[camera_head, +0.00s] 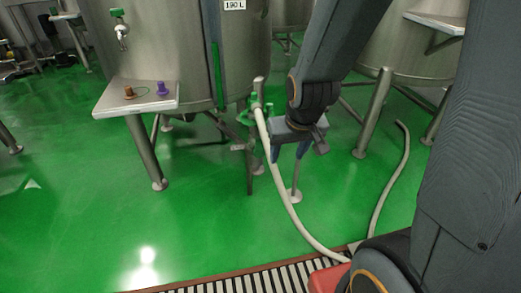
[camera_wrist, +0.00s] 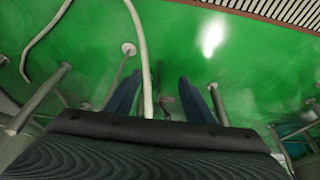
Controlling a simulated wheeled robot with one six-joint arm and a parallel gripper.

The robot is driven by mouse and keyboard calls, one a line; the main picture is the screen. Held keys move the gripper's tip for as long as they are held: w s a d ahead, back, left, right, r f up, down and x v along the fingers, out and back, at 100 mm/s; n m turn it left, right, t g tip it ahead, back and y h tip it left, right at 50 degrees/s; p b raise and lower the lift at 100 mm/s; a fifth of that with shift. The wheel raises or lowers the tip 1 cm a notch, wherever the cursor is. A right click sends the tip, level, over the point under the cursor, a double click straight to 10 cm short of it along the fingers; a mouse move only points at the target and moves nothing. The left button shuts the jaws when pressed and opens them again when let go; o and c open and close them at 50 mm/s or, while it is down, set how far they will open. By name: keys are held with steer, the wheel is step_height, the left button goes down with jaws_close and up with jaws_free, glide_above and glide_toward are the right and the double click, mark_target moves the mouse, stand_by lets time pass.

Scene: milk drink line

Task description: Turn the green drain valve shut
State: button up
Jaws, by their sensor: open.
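The green drain valve (camera_head: 254,104) sits low on the front of the steel tank (camera_head: 165,50) marked 190 L. A pale hose (camera_head: 283,190) runs down from beside it to the floor. My gripper (camera_head: 287,157) is open, points downward and is right of the valve and slightly lower in the picture. In the wrist view its two fingers (camera_wrist: 160,78) are spread, with the hose (camera_wrist: 145,60) passing between them in the picture. I cannot tell whether the hose lies between the fingers or beyond them. The green handle is not clear in the wrist view.
A small shelf (camera_head: 112,98) on the tank holds a brown fitting (camera_head: 129,92) and a purple fitting (camera_head: 162,89). Tank legs (camera_head: 145,150) stand around the valve. A floor grate (camera_head: 240,281) crosses the front. Open green floor (camera_head: 85,215) lies at left.

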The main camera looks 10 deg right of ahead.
steer(key=w+f+t+b, duration=0.7)
steer(key=w+f+b, duration=0.95)
steer(key=w, duration=0.25)
steer(key=t+b, duration=0.7)
steer(key=b, duration=0.8)
glide_toward(260, 142)
steer(key=w, duration=0.3)
steer(key=shift+w+b, duration=1.6)
steer(key=shift+w, duration=2.45)
jaws_close()
